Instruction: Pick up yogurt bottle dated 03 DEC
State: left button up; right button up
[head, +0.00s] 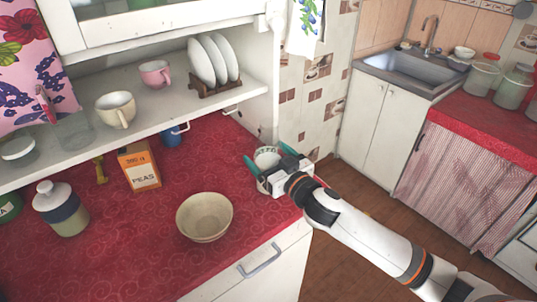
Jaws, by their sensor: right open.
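A white round container (267,154) with dark green marks near its top stands at the right end of the red counter. My right gripper (265,152) is open, with one teal finger on each side of this container; I cannot tell whether they touch it. Its lower part is hidden by the gripper. A white-capped bottle (60,208) with a blue-grey band stands upright at the left of the counter. No 03 DEC date is legible on either, so I cannot tell which is the yogurt bottle. My left gripper is not in view.
A beige bowl (204,216) and an orange peas box (139,166) stand on the red counter (125,255). A blue mug (172,136) is under the shelf (190,104), which holds cups and racked plates. Bare counter lies around the bowl.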

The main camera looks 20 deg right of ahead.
jog(key=c, duration=1.3)
jog(key=shift+r, duration=0.1)
jog(key=shift+c, duration=1.2)
jog(key=shift+r, duration=0.1)
